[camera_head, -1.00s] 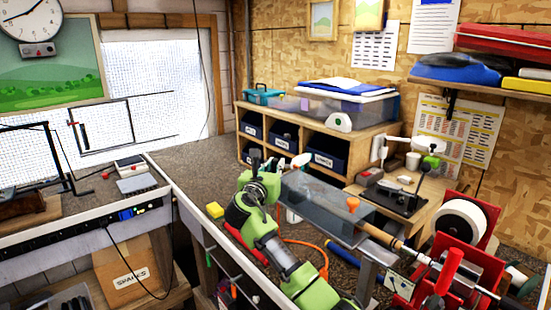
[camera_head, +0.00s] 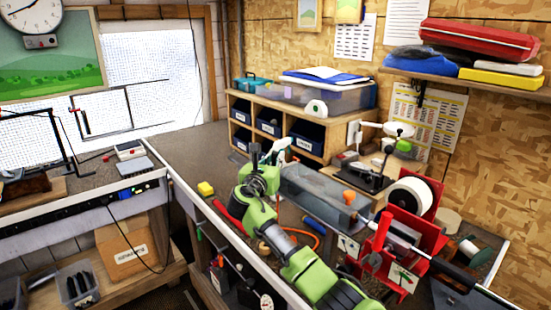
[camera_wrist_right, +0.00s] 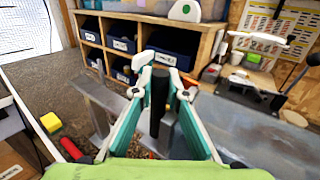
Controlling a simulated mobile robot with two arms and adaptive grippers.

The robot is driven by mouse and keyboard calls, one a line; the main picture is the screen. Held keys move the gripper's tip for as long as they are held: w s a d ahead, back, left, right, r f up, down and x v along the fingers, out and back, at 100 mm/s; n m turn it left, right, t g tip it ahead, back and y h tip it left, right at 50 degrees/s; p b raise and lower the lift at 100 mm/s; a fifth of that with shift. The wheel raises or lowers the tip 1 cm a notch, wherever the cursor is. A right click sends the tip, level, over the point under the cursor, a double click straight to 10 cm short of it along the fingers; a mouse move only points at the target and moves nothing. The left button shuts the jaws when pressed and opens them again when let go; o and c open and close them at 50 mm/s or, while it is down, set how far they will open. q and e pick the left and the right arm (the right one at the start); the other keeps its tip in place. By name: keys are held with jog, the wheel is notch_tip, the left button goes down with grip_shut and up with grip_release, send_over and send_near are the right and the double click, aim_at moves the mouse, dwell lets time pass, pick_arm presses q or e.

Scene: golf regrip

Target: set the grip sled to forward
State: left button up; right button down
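My right gripper (camera_head: 279,148) reaches over the bench at the left end of the clear blue-grey trough (camera_head: 305,188). In the right wrist view its teal fingers (camera_wrist_right: 160,72) stand on either side of an upright black post (camera_wrist_right: 157,105). The white fingertips are very near the post's upper part; whether they press on it I cannot tell. I cannot confirm that this post belongs to the grip sled. The red clamp frame (camera_head: 425,236) with a red handle stands right of the trough. My left gripper is not in view.
A wooden cubby shelf (camera_head: 313,143) with dark bins stands behind the trough. A white spool (camera_head: 410,197) is at the red frame.

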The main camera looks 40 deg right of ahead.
jog(key=c, duration=2)
grip_release()
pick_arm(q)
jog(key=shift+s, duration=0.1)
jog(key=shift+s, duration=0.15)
pick_arm(e)
jog(key=v, duration=1.2)
jog(key=shift+s+f, duration=0.1)
